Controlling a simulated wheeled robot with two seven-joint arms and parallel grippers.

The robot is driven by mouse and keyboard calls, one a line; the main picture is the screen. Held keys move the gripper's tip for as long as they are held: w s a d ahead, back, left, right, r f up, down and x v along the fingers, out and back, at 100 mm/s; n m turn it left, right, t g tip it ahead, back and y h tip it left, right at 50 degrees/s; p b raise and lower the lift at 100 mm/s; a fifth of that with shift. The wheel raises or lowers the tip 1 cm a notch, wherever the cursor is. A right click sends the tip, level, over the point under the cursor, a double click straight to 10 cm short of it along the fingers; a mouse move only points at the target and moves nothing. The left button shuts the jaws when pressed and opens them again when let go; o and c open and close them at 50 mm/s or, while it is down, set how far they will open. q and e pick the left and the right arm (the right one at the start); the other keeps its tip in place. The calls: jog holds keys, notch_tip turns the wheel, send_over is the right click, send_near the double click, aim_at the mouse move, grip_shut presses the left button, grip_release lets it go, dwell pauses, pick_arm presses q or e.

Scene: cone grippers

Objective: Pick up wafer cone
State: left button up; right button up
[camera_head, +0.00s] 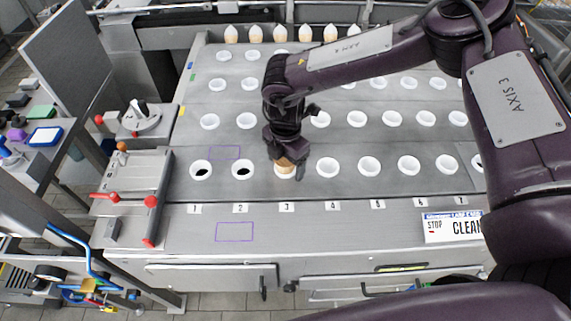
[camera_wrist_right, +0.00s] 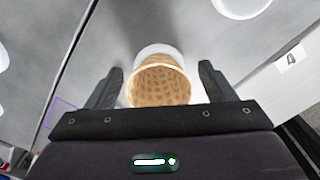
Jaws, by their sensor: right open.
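A tan wafer cone (camera_head: 284,164) stands in the white ring holder (camera_head: 285,174) above label 3, in the front row. My right gripper (camera_head: 287,165) comes down over it from above. In the right wrist view the wafer cone (camera_wrist_right: 160,82) shows its waffle pattern between the two dark fingers of my right gripper (camera_wrist_right: 158,88). The fingers are open, with a gap on each side of the cone. The gripper partly hides the cone in the head view. My left gripper does not show.
Rows of white ring holders (camera_head: 327,167) cover the grey worktop (camera_head: 270,232). Several cones with white tops (camera_head: 231,35) stand along the back. Red-handled fixtures (camera_head: 150,201) sit at the left. A CLEAN sign (camera_head: 452,227) is at the front right.

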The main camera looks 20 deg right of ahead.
jog(key=c, duration=0.7)
